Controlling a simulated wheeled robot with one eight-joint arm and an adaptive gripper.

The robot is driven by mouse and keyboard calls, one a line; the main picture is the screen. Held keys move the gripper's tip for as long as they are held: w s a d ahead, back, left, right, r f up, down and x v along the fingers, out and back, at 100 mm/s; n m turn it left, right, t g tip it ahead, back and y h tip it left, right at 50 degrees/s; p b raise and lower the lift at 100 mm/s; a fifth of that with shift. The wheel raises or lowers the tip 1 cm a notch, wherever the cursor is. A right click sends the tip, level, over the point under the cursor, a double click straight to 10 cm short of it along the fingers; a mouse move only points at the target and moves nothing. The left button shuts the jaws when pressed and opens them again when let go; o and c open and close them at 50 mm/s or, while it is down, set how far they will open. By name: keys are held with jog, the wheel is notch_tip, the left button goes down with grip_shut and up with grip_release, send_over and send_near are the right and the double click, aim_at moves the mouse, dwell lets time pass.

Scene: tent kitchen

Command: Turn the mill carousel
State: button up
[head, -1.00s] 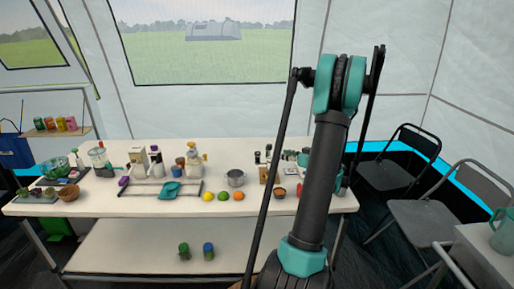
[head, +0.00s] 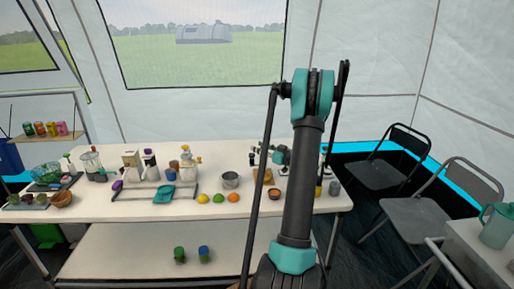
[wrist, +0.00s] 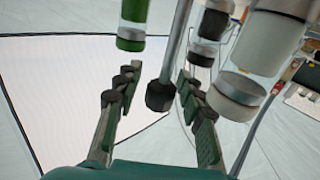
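In the wrist view, several mills hang close around my gripper (wrist: 156,74). A green-topped mill (wrist: 131,28) is at upper left, a black-and-clear mill (wrist: 206,40) is right of centre, and a large white-and-clear mill (wrist: 262,55) is at right. A grey rod ending in a black knob (wrist: 160,95) shows between my two fingers. The fingers are apart; I cannot tell whether either touches the rod or a mill. In the head view, my teal gripper (head: 280,155) is small and partly hidden by my arm, over the table's right part, and the carousel cannot be made out clearly.
Grey jars stand right of my arm. Folding chairs (head: 440,215) are at the right.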

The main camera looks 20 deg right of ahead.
jog(key=shift+x, duration=0.85)
grip_shut()
